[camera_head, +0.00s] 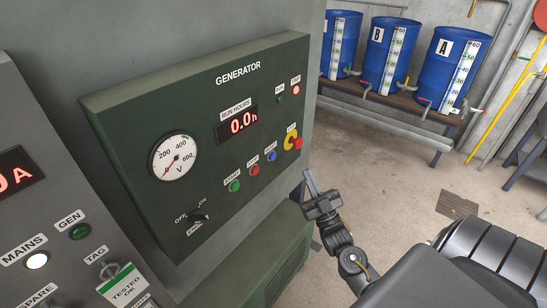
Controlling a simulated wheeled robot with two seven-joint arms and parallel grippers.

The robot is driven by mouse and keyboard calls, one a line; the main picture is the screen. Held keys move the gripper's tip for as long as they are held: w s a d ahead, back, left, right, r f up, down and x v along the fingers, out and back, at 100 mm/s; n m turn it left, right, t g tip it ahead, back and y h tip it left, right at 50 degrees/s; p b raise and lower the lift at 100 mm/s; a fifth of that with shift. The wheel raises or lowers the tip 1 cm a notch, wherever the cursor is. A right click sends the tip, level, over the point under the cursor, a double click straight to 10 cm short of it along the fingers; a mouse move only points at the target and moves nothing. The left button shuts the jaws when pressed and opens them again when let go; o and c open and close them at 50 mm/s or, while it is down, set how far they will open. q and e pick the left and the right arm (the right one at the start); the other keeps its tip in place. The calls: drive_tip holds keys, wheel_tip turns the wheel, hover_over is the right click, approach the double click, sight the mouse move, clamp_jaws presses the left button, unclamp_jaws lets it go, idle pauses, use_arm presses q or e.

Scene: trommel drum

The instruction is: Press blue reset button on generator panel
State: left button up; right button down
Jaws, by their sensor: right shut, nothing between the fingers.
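The green generator panel (120,130) fills the left middle of the head view. Its blue reset button (271,156) sits in the lower button row, between the red stop button (254,170) and the yellow-and-red emergency button (292,143). A green start button (234,186) is at the left of that row. My right gripper (307,178) is shut and empty. In the picture it is just right of the panel's lower right edge, below and right of the blue button, and appears apart from the panel. My left gripper is out of view.
The display (237,124) reads 0.0 h, and a red lamp (296,89) is at the panel's upper right. A rotary switch (198,217) sits lower left. A grey mains panel (40,120) stands at left. Blue drums (449,66) stand on a rack at the back. Floor between is clear.

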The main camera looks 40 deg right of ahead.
sight(272, 156)
drive_tip(key=shift+w, duration=0.1)
drive_tip(key=w+a+b, duration=0.2)
drive_tip(key=w, duration=0.6)
drive_tip(key=shift+w+a, duration=0.15)
drive_tip(key=shift+a, duration=0.15)
drive_tip(key=shift+w, duration=0.1)
idle(1.9)
drive_tip(key=shift+w+a+b, duration=0.1)
drive_tip(key=shift+w+b, duration=0.25)
drive_tip(key=shift+w+a, duration=0.1)
drive_tip(key=shift+w, duration=0.3)
idle(0.6)
drive_tip(key=shift+s, duration=0.1)
drive_tip(key=shift+s+d, duration=0.2)
drive_tip(key=shift+s, duration=0.55)
